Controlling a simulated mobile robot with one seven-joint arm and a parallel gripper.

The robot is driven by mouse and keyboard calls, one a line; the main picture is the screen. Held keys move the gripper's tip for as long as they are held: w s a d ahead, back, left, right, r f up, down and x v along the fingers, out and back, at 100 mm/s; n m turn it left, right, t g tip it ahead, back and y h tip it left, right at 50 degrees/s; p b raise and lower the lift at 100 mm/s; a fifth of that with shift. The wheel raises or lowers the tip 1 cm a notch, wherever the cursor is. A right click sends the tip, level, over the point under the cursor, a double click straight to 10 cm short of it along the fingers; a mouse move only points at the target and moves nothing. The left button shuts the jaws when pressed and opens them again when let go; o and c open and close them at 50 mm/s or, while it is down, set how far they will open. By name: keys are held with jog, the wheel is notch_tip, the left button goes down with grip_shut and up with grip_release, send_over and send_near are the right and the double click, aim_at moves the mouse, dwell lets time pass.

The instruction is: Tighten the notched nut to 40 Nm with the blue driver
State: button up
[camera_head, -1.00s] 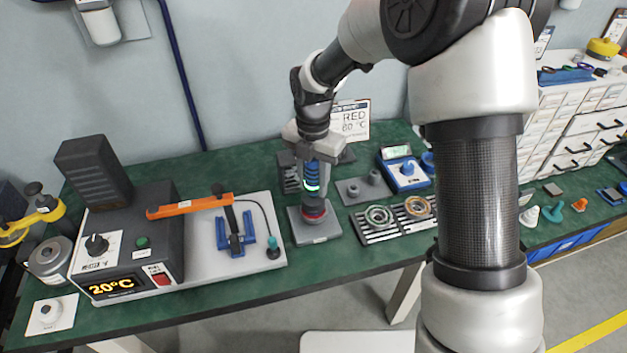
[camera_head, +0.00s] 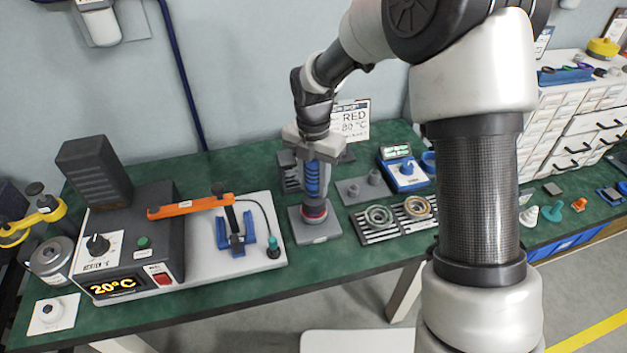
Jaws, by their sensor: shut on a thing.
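My gripper (camera_head: 314,151) is shut on the blue driver (camera_head: 312,182), which it holds upright in the middle of the bench. The driver's lower end is down on a round part with a red band (camera_head: 314,208) on a grey square plate (camera_head: 316,234). The notched nut cannot be made out, as the driver covers the top of that part. A blue device with a small lit display (camera_head: 397,153) stands to the right; its reading is too small to read.
A heater box showing 20°C (camera_head: 112,286) with an orange-handled lever (camera_head: 190,206) stands at left. Two slotted grey plates with rings (camera_head: 379,216) and a grey block with pegs (camera_head: 354,190) lie right of the driver. A sign (camera_head: 352,118) stands behind.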

aim_at(314, 166)
jog(key=shift+w+r+p, duration=0.1)
jog(key=shift+r+p, duration=1.6)
jog(key=shift+r, duration=0.75)
